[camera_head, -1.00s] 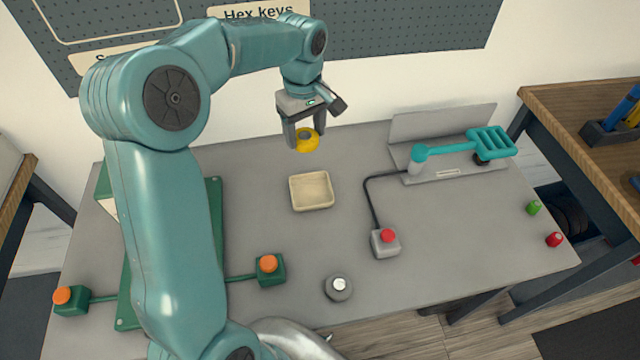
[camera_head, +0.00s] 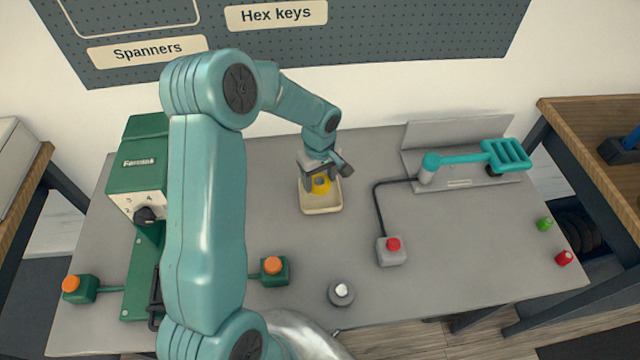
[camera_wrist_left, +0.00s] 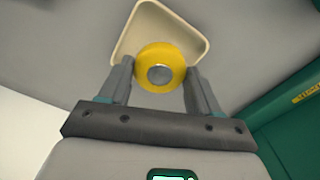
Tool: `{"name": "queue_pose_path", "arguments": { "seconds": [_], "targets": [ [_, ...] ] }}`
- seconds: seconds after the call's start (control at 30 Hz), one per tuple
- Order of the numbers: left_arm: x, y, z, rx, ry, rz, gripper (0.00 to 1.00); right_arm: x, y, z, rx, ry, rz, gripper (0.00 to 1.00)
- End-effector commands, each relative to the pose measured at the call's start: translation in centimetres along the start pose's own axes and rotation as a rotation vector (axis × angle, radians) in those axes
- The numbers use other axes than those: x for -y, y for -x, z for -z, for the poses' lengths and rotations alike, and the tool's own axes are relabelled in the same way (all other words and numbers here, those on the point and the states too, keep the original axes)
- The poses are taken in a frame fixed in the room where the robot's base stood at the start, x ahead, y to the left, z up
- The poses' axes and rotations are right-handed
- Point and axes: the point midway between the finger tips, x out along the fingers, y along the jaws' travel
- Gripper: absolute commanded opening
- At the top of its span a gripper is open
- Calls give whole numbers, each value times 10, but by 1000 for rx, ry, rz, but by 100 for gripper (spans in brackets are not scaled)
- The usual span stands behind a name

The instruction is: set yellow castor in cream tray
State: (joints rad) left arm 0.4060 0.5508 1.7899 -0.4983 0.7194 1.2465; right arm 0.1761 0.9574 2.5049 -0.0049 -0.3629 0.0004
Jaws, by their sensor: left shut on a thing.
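The yellow castor (camera_head: 320,184) is a round yellow wheel with a grey hub. My left gripper (camera_head: 319,181) is shut on it, with one finger on each side. The castor also shows between the fingers in the left wrist view (camera_wrist_left: 160,68). The cream tray (camera_head: 321,208) is a shallow, square, open tray on the grey bench. In the head view the castor is over the back part of the tray. In the wrist view it covers part of the tray (camera_wrist_left: 150,17). I cannot tell whether the castor touches the tray floor. My right gripper is not in view.
A grey box with a red button (camera_head: 391,250) and cable stands right of the tray. A teal-handled device (camera_head: 465,160) is at the back right. A green machine (camera_head: 140,175) stands left, with orange-button boxes (camera_head: 274,270) nearby.

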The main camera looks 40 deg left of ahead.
Motion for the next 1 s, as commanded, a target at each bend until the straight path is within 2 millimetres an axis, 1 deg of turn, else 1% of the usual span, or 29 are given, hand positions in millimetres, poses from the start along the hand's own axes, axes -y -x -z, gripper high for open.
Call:
{"name": "queue_pose_path", "arguments": {
  "seconds": [0.1,0.23,0.3,0.5,0.63,0.67,0.7,1.0],
  "targets": [
    [0,-20,0,4,1,5,23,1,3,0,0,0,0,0],
    [-2,-37,0,3,0,3,23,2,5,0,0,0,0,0],
    [-2,-40,0,1,1,0,23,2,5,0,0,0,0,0],
    [-2,-40,1,1,1,0,23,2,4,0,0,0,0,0],
    [-3,-43,1,1,1,0,23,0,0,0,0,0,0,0],
    [-3,-43,1,1,1,1,66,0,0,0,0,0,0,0],
    [-2,-42,0,1,1,1,73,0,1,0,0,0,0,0],
    [-2,-39,0,1,1,1,73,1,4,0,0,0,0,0]
  ]
}}
